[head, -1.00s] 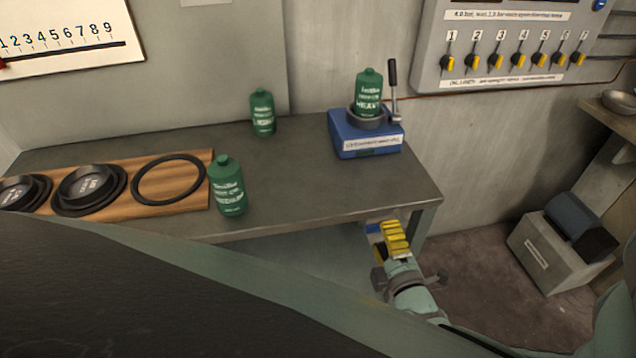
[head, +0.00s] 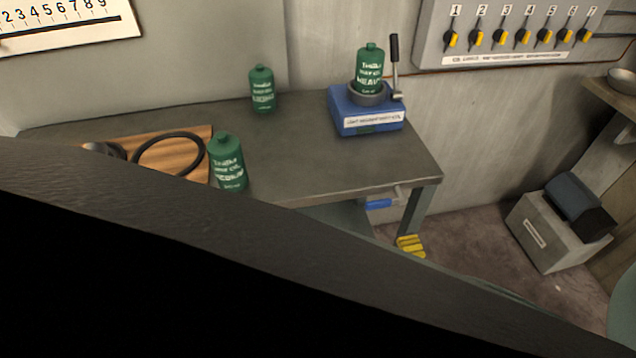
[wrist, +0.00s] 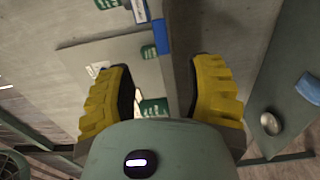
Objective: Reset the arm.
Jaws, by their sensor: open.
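My gripper shows in the wrist view (wrist: 162,85) with its two yellow ribbed fingers spread wide apart and nothing held between them. In the head view only a small yellow part of my gripper (head: 410,246) shows, low beside the table's right front leg. My dark arm link covers the lower left of that view and hides the rest of my arm.
On the table (head: 300,165) stand a front green bottle (head: 228,165), a back green bottle (head: 262,90) and a blue device (head: 365,120) bearing a third bottle (head: 369,68). A wooden board (head: 200,140) carries a black ring (head: 145,150). A grey box (head: 545,240) stands right.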

